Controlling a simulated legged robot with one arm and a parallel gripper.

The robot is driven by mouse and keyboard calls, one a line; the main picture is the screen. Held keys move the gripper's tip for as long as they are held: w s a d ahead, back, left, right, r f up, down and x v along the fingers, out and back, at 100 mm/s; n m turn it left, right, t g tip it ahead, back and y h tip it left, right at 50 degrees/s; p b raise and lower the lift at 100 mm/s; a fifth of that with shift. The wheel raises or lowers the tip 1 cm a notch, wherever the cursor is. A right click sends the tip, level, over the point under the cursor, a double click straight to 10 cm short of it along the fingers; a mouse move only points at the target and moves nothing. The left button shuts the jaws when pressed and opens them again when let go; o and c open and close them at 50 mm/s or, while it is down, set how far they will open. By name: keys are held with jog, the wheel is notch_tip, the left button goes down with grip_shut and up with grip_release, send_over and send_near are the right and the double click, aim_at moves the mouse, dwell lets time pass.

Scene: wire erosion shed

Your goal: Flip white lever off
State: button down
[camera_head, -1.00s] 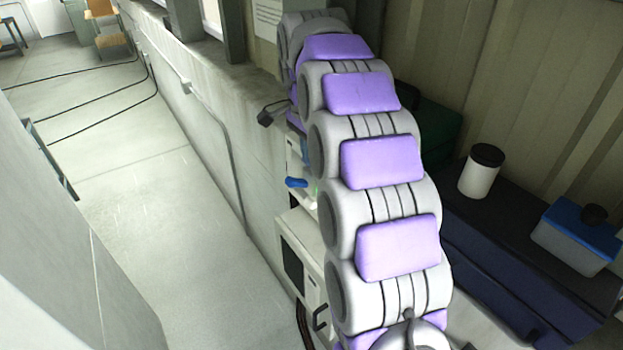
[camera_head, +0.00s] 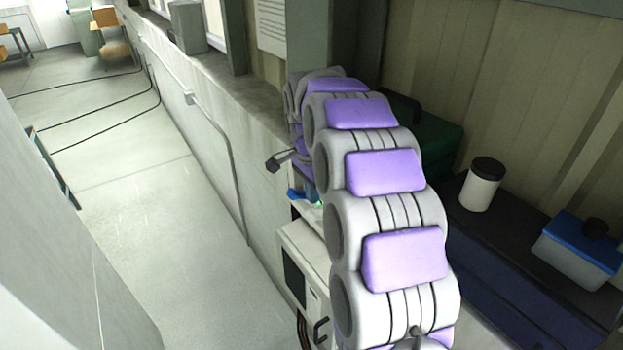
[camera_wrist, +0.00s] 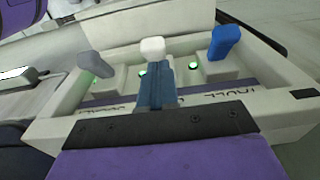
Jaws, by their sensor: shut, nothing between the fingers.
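A pale control box (camera_wrist: 285,72) fills the middle of the wrist view, with three levers in a row. The white lever (camera_wrist: 153,47) is in the middle, a grey lever (camera_wrist: 95,64) at the left and a blue lever (camera_wrist: 225,40) at the right. My gripper (camera_wrist: 157,68) is shut and empty, its blue fingers pointing at the white lever. The fingers hide the lever's lower part, and I cannot tell whether they touch it. Green lights glow by the levers. In the head view only the blue lever (camera_head: 296,194) shows clearly; my arm hides the rest.
A pale cabinet (camera_head: 305,262) with a dark panel stands at the wall. To the right, a white jar with a black lid (camera_head: 482,186) and a blue-lidded tub (camera_head: 575,250) sit on a dark case.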

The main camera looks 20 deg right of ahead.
aim_at(309, 211)
jog(key=shift+f, duration=1)
jog(key=shift+s+a+f+h+b, duration=0.15)
jog(key=shift+a+f+h+b, duration=0.1)
jog(key=shift+h+b, duration=0.35)
jog(key=a+f+h+b, duration=0.1)
jog(key=h+b, duration=0.1)
jog(key=b, duration=0.1)
jog(key=shift+s+a+f+t, duration=0.1)
jog(key=shift+a+f+t, duration=0.1)
jog(key=shift+t, duration=0.1)
jog(key=a+f+h+b, duration=0.1)
jog(key=h+b, duration=0.1)
jog(key=b, duration=0.1)
jog(key=a+f+h+b, duration=0.1)
jog(key=h+b, duration=0.1)
jog(key=b, duration=0.1)
jog(key=shift+s+f+t+b, duration=0.15)
jog(key=shift+s+t+b, duration=0.05)
jog(key=shift+t+b, duration=0.2)
